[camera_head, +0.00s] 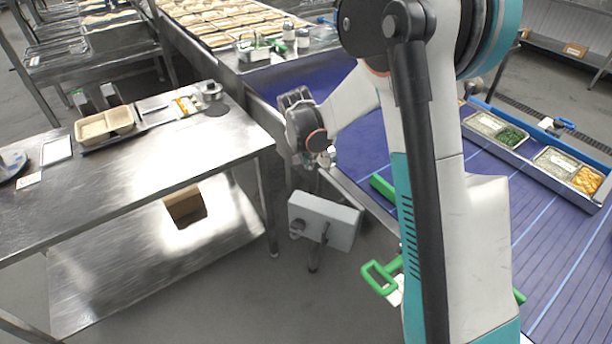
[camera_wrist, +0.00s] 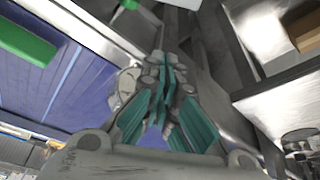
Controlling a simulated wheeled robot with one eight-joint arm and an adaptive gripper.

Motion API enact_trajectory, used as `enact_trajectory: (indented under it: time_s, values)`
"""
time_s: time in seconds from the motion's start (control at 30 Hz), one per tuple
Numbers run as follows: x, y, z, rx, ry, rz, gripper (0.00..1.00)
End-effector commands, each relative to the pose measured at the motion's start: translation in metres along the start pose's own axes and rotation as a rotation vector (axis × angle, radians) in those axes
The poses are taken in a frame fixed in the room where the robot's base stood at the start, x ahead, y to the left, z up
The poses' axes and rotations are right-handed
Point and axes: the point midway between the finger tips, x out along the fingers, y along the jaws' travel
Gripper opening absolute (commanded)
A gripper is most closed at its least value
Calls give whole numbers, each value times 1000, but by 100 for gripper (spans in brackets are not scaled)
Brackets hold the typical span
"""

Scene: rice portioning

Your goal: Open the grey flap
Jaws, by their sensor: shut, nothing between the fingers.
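A light grey box (camera_head: 325,219) hangs at the near side of the conveyor, between it and the steel table. Its broad grey face may be the grey flap; whether it is open or shut I cannot tell. A round knob (camera_head: 297,228) shows at its left end. In the head view my wrist is above the box, and the fingers are mostly hidden.
The conveyor (camera_head: 540,235) has a blue belt and a metal side rail. Green handles (camera_head: 380,278) stick out beside it. The steel table (camera_head: 130,185) at left holds a tan tray (camera_head: 104,126); a cardboard box (camera_head: 185,206) is on its lower shelf.

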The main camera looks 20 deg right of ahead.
Motion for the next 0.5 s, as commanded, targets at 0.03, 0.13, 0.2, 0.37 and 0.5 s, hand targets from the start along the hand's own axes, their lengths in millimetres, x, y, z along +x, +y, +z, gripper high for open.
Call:
enact_trajectory:
  time_s: [0.03,0.13,0.2,0.37,0.5]
  values:
    - [3,0,0,2,0,2,0]
    - [12,0,0,3,0,2,0]
    - [22,0,0,4,0,2,0]
    - [52,0,0,4,0,2,0]
    - [78,0,0,3,0,1,0]
